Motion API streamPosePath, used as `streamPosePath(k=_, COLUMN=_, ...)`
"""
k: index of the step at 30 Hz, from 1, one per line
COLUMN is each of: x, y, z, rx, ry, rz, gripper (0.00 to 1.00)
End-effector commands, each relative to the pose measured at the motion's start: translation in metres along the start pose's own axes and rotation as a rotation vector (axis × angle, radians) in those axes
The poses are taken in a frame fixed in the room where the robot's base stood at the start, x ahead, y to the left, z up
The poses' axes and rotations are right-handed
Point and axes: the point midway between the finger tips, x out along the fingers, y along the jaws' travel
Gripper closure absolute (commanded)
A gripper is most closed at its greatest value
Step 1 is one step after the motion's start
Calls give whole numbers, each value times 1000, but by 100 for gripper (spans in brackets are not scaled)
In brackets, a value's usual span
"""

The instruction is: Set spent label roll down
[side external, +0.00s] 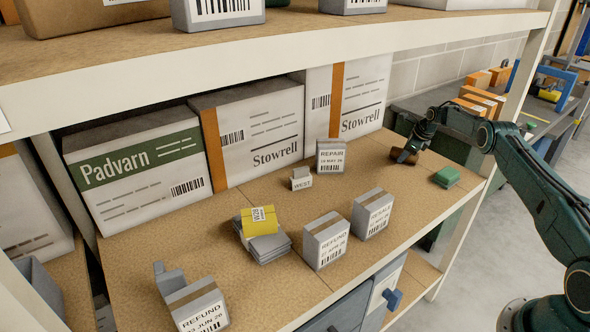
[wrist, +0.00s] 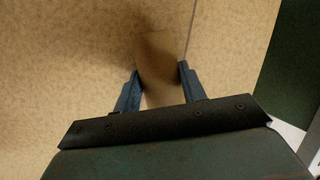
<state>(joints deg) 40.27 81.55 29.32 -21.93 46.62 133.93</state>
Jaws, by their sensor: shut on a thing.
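The spent label roll, a small brown cylinder (side external: 402,157), is at the right end of the shelf board in the side external view. My gripper (side external: 411,150) is shut on it from above. In the wrist view the roll (wrist: 162,50) lies between the two blue fingers of my gripper (wrist: 159,75), its far end reaching past the fingertips. A soft shadow falls on the board to its left. The roll is at or just above the board; I cannot tell whether it touches. My gripper partly hides it in the side external view.
The tan shelf board (side external: 255,297) has a grey REPAIR box (side external: 331,158) left of the roll and a green block (side external: 446,177) to its right. REFUND (side external: 326,252) and RESALE (side external: 371,222) boxes stand nearer the front. Large cartons (side external: 250,130) line the back.

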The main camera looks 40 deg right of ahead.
Motion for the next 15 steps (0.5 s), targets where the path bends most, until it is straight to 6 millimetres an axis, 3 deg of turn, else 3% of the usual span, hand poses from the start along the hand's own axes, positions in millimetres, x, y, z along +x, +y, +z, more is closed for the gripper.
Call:
streamPosePath(k=3, x=3, y=0, z=-1, rx=0, ry=0, rz=0, gripper=81)
streamPosePath(k=4, x=2, y=0, z=-1, rx=0, ry=0, rz=0, gripper=55)
streamPosePath(k=7, x=2, y=1, z=-1, rx=0, ry=0, rz=1, gripper=37)
streamPosePath(k=15, x=3, y=2, z=-1, rx=0, ry=1, rz=3, gripper=37)
